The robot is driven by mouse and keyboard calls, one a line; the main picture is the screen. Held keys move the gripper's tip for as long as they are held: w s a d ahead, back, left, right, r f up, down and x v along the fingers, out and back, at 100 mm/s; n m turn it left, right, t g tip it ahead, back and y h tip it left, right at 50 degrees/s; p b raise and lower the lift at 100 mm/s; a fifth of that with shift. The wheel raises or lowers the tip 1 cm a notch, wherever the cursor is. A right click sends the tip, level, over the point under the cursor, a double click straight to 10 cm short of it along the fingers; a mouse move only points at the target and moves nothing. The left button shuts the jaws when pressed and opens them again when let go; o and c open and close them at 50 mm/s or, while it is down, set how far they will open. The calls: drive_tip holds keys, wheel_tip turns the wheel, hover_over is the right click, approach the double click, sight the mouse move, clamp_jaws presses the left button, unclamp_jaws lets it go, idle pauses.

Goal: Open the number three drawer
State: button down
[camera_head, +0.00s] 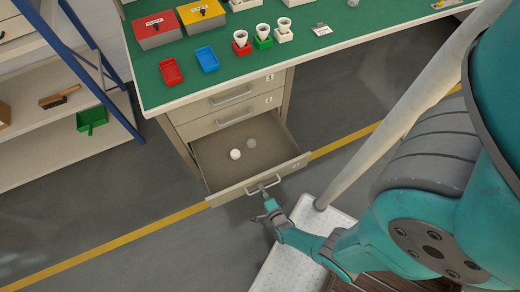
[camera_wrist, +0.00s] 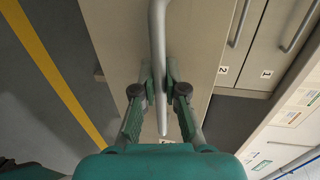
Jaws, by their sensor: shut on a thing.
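The bottom drawer (camera_head: 258,187) of the cabinet under the bench is pulled well out. Its own number is too small to read, but the drawers above it carry labels 1 and 2 in the wrist view. My gripper (camera_head: 264,197) is at the front of this drawer, shut on its bar handle (camera_head: 264,184). In the wrist view the handle (camera_wrist: 159,40) runs between the two fingers of my gripper (camera_wrist: 159,88). Inside the drawer lie a white round thing (camera_head: 235,154) and a greyish, faint round shape (camera_head: 250,140).
The drawers labelled 1 (camera_head: 233,95) and 2 (camera_head: 226,120) are shut. The green-topped bench (camera_head: 300,55) holds red and yellow boxes, trays and bulb-like things in small holders. A shelf with blue posts (camera_head: 100,65) stands at left. The floor (camera_head: 110,215) left of the drawer is clear.

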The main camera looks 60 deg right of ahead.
drive_tip(key=shift+v, duration=0.85)
drive_tip(key=shift+a+f, duration=0.1)
drive_tip(key=shift+f, duration=0.1)
drive_tip(key=c, duration=1.2)
unclamp_jaws()
drive_tip(key=shift+r, duration=0.15)
